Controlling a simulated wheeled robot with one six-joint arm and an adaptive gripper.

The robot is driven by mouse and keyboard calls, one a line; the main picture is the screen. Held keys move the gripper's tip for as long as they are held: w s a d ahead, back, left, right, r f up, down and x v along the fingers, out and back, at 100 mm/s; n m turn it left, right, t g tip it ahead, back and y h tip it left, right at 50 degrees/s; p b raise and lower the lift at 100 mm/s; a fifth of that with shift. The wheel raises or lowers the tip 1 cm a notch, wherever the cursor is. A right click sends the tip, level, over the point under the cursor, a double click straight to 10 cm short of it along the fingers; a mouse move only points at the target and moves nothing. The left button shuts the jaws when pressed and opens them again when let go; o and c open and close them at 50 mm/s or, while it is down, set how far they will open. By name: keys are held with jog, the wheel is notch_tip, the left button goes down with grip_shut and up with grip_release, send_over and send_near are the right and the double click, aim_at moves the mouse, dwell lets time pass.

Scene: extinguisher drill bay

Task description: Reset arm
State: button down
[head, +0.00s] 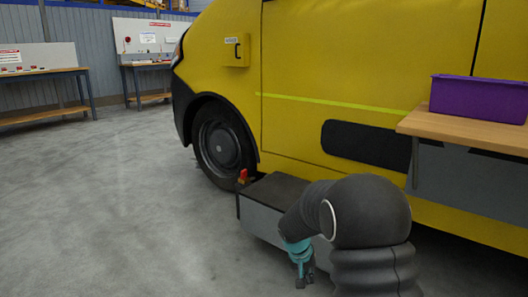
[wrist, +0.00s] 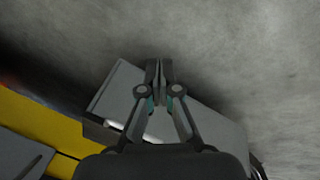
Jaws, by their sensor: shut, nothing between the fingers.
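My gripper (head: 304,279) hangs low in the head view at the end of my dark arm, with a teal part at the wrist. In the wrist view my gripper (wrist: 160,68) has its two fingers together with nothing between them. Behind the fingers in that view is a grey box-like surface, probably my own base, with the grey floor (wrist: 245,50) beyond. The arm is bent downward in front of the base.
A yellow van (head: 330,60) with a dark wheel (head: 220,145) stands close ahead. At right, a wooden-topped bench (head: 465,128) holds a purple bin (head: 478,98). Workbenches (head: 40,76) stand along the far wall. The concrete floor (head: 100,200) at left is clear.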

jog(key=s+d+r+n+t+y+p, duration=0.1)
jog(key=s+r+p, duration=0.8)
jog(key=s+r, duration=2.2)
jog(key=s+d+t+y, duration=0.1)
jog(key=t+y, duration=0.1)
jog(key=t, duration=0.1)
jog(key=shift+s+r+p, duration=0.2)
jog(key=shift+s+p, duration=0.2)
